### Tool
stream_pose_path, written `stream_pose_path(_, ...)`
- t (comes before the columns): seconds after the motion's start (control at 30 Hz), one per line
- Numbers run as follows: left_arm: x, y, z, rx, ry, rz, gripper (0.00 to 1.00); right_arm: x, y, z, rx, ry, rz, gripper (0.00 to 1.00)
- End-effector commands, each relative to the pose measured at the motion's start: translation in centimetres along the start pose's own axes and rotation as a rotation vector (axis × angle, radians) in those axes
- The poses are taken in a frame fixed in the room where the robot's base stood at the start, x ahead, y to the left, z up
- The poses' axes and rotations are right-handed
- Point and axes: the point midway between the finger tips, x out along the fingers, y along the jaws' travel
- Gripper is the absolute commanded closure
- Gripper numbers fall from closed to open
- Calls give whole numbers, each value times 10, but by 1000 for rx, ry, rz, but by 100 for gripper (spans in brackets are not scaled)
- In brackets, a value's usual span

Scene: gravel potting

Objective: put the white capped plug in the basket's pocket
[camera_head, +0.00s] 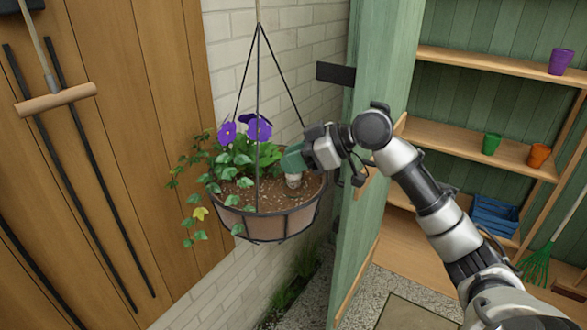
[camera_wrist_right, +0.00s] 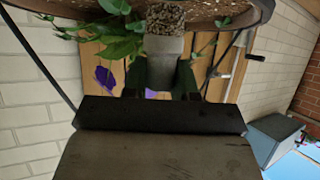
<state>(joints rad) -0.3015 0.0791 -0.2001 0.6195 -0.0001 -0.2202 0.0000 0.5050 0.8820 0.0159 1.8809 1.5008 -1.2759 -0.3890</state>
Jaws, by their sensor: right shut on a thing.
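The hanging basket (camera_head: 268,228) holds brown soil and plants. My right gripper (camera_head: 292,162) reaches in from the right, over the right part of the basket. It is shut on the white capped plug (camera_head: 293,181), which points down at the soil. In the right wrist view the plug (camera_wrist_right: 163,48) sits between the dark fingers (camera_wrist_right: 161,82), with a speckled soil end pointing towards the basket (camera_wrist_right: 210,24). The pocket is hard to make out; the plug and gripper cover part of the soil there. I cannot tell whether the plug touches the soil. My left gripper is out of view.
Purple flowers (camera_head: 257,128) and trailing leaves fill the basket's left and back. Dark hanger wires (camera_head: 258,80) rise above it, one close to my gripper. A green door (camera_head: 372,190) stands right of the basket. Shelves (camera_head: 480,136) with small pots are farther right.

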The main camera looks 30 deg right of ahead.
Motion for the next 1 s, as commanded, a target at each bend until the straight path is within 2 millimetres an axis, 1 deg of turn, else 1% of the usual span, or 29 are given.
stream_pose_path(0.07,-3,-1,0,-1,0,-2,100,5,0,5,4,-3,-3,95)
stream_pose_path(0.2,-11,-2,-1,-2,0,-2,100,14,0,24,6,-4,-3,95)
stream_pose_path(0.3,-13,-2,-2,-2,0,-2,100,19,0,33,4,-1,-2,95)
stream_pose_path(0.67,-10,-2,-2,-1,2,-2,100,22,0,38,2,-1,0,95)
stream_pose_path(0.7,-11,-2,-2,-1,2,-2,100,21,0,38,2,-1,0,69)
stream_pose_path(0.77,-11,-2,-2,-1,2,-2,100,21,0,38,2,-1,0,60)
stream_pose_path(0.8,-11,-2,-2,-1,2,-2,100,21,0,38,2,-1,0,54)
stream_pose_path(0.87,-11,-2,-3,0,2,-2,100,21,0,38,2,-1,0,47)
stream_pose_path(1.0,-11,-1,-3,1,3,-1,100,21,0,38,2,-1,0,47)
